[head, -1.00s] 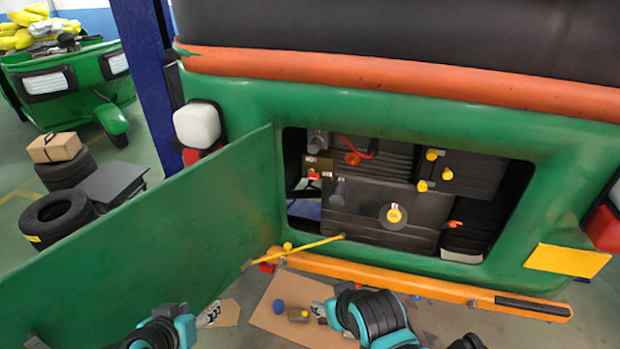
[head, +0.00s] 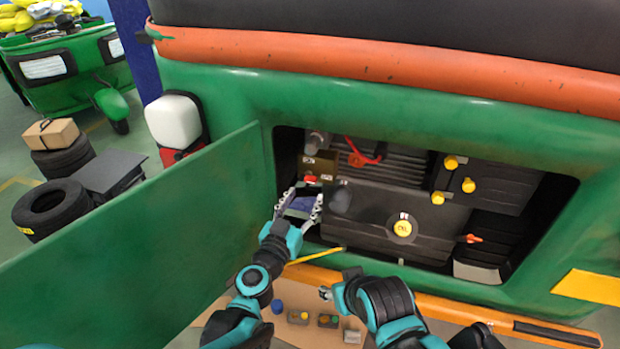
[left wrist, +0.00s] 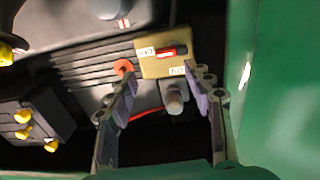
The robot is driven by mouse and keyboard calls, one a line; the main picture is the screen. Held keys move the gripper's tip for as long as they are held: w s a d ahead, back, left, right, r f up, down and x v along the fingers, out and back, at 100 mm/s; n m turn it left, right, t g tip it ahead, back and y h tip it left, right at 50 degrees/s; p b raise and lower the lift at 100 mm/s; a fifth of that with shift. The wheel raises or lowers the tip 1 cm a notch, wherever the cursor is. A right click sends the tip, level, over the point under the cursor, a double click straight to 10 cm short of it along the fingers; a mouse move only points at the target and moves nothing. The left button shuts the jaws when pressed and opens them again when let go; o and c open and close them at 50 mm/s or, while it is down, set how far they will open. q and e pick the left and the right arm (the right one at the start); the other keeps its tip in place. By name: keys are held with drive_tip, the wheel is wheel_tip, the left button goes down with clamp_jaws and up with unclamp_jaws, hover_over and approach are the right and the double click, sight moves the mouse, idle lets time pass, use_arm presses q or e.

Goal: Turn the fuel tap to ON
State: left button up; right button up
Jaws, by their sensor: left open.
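The fuel tap is a tan block (head: 322,163) with a red lever (head: 311,179) and small white labels, at the upper left inside the open engine bay. In the left wrist view its tan block (left wrist: 149,66) and red lever (left wrist: 172,52) lie just beyond the fingertips. The labels are too small to read surely. My left gripper (head: 304,194) is open and empty, just below the tap at the bay's left edge. In the left wrist view its fingers (left wrist: 160,82) are spread apart, not touching the lever. My right gripper (head: 325,293) is low, outside the bay; its jaw state is unclear.
The green door (head: 150,240) stands open left of my left arm. A yellow rod (head: 318,255) crosses the bay's lower left corner. Inside are a yellow cap (head: 402,228), an orange-red lever (head: 472,239) and several yellow knobs (head: 451,162). An orange bumper (head: 450,311) runs below.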

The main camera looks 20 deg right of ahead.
sight(307, 181)
use_arm(q)
drive_tip(key=shift+y, duration=0.4)
drive_tip(key=x, duration=0.2)
drive_tip(key=a+b+x, duration=0.1)
drive_tip(key=x, duration=0.1)
drive_tip(key=w+b+x, duration=0.1)
drive_tip(key=x, duration=0.2)
drive_tip(key=shift+a+f, duration=0.1)
drive_tip(key=shift+f, duration=0.05)
drive_tip(key=c, duration=0.9)
